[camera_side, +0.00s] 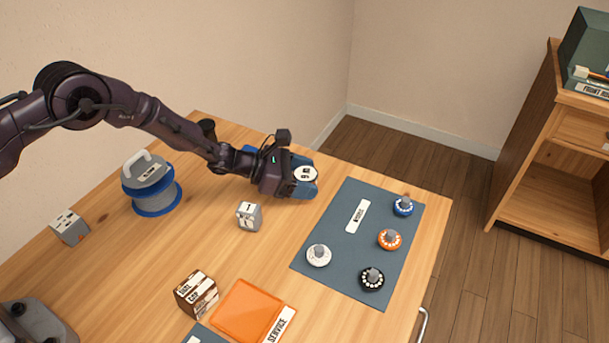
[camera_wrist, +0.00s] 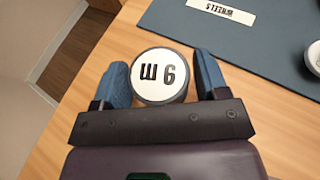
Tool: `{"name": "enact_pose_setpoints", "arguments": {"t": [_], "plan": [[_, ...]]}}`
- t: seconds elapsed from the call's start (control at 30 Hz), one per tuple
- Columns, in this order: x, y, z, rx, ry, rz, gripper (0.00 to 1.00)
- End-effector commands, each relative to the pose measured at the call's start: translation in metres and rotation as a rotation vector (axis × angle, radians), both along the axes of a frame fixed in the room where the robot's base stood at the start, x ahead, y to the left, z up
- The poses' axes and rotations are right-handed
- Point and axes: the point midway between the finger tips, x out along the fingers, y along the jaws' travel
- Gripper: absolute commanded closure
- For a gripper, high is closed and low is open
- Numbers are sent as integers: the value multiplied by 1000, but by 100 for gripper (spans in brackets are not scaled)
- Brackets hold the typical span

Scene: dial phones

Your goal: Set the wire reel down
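The wire reel (camera_side: 306,174) is a short round piece with a white top and a dark rim. In the wrist view the reel (camera_wrist: 159,76) shows black marks that read "9 m" when turned around. The reel looks upright. Its underside is hidden, so I cannot tell whether it touches the table (camera_side: 215,262).
A blue-grey mat (camera_side: 340,225) holds several dial wheels just right of my gripper. A grey marked block (camera_side: 249,216) stands in front. A blue-flanged drum with handle (camera_side: 150,185) is at left. A brown block (camera_side: 196,293) and an orange tray (camera_side: 247,311) are nearer.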

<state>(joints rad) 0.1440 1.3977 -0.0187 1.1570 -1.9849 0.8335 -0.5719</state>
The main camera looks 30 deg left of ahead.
Motion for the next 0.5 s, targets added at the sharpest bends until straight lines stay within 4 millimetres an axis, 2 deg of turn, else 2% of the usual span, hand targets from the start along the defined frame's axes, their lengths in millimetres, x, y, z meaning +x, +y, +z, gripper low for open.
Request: {"name": "enact_pose_setpoints", "arguments": {"t": [0.37, 0.5], "plan": [[0, 0, 3, 2, -1, -1, 21], [-5, 10, 8, 2, 1, 2, 21]]}}
